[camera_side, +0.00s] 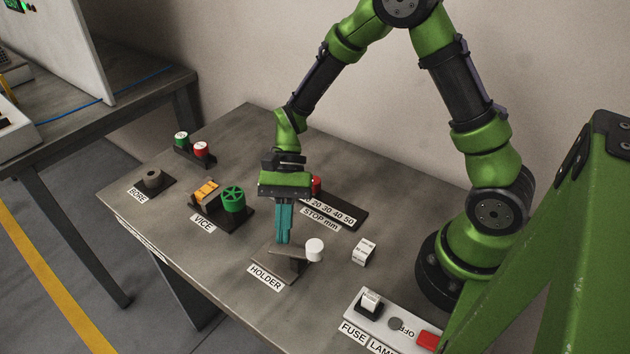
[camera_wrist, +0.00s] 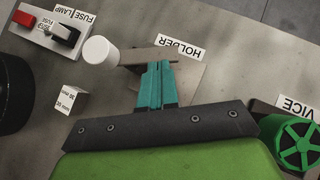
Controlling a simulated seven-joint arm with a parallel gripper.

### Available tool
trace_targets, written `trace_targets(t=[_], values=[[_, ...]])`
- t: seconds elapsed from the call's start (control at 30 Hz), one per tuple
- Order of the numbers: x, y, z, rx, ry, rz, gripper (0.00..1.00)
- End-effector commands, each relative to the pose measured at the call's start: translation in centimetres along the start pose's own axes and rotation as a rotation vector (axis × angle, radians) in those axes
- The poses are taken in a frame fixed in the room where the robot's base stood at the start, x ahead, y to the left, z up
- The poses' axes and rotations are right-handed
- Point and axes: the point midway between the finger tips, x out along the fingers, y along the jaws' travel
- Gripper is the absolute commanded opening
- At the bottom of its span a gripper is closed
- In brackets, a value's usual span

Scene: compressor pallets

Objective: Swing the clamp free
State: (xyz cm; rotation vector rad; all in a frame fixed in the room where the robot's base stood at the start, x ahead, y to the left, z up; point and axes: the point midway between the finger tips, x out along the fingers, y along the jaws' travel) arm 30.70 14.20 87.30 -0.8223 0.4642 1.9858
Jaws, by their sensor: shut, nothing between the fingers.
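The holder (camera_side: 270,262) is a low brown-grey plate with a raised flat bar, beside the HOLDER label. A white round knob (camera_side: 314,250) stands at the bar's right end; I take the bar and knob for the clamp. In the wrist view the knob (camera_wrist: 100,52) is left of the fingers and apart from them. My gripper (camera_side: 283,241) points down over the holder, its teal fingers shut with nothing between them. In the wrist view the fingertips (camera_wrist: 158,65) overlap the holder bar (camera_wrist: 148,55); I cannot tell whether they touch it. The fingers hide part of the holder.
A white printed block (camera_side: 363,252) stands right of the knob. The vice with its green handwheel (camera_side: 233,199) is to the left, and the stop scale (camera_side: 335,209) is behind. The fuse and lamp panel (camera_side: 390,322) is at the front right. Bare table lies between them.

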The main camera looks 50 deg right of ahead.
Motion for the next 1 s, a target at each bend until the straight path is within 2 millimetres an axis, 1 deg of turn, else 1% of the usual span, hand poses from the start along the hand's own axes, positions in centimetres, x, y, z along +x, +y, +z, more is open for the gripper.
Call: trace_targets(t=[0.2, 0.53, 1.0], values=[[0.6, -0.9, 0.5, -0.149, -0.001, 0.149, 0.00], [1.6, -1.7, 1.5, -0.371, -0.001, 0.371, 0.00], [2.9, -2.0, 2.9, -0.646, -0.001, 0.647, 0.00]])
